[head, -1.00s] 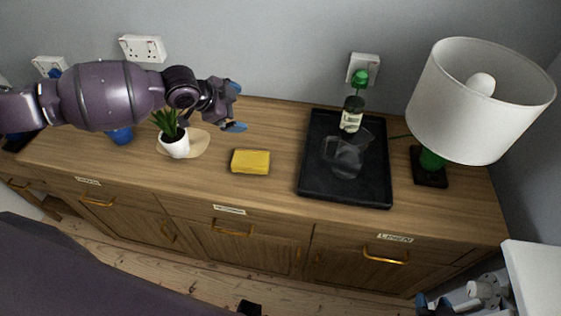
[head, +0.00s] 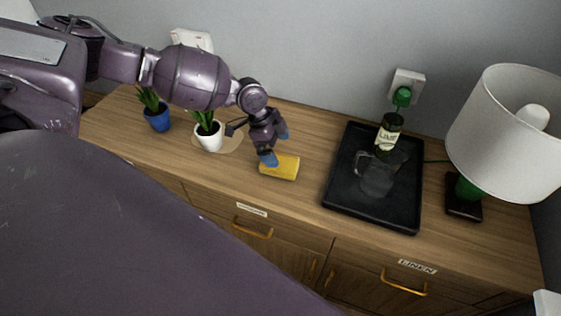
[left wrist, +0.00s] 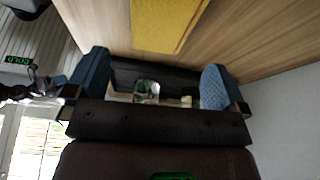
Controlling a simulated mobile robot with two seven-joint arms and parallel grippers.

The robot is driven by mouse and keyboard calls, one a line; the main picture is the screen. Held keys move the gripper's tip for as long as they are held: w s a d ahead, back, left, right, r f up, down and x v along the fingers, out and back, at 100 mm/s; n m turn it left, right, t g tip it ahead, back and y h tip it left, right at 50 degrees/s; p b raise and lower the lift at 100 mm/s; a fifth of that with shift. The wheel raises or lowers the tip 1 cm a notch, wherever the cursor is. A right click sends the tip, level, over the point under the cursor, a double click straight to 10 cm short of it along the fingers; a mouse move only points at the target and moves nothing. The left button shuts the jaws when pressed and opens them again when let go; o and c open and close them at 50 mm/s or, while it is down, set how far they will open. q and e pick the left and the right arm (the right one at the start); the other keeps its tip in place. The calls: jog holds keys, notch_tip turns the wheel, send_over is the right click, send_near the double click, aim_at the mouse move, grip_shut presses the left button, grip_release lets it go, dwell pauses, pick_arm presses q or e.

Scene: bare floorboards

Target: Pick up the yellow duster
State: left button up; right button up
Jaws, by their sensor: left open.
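The yellow duster (head: 284,168) lies flat on the wooden sideboard, between the white plant pot and the black tray. In the left wrist view the duster (left wrist: 165,22) shows at the top, on the wood and beyond the fingers. My left gripper (head: 275,147) is over the duster's left and back part, with one blue fingertip overlapping its edge in the head view. In the left wrist view my left gripper (left wrist: 153,85) has its blue fingers wide apart with nothing held between them. Whether a finger touches the duster I cannot tell. My right gripper is not in view.
A black tray (head: 338,197) with a dark bottle (head: 388,136) and a clear jug (head: 374,178) stands right of the duster. Plants in a white pot (head: 209,138) and a blue pot (head: 158,121) stand left. A lamp (head: 508,128) stands far right. Wood in front is clear.

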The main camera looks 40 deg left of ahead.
aim_at(284, 162)
pick_arm(q)
jog(key=shift+x, duration=3.3)
jog(key=shift+s+a, duration=0.1)
jog(key=shift+a, duration=0.05)
jog(key=c, duration=1)
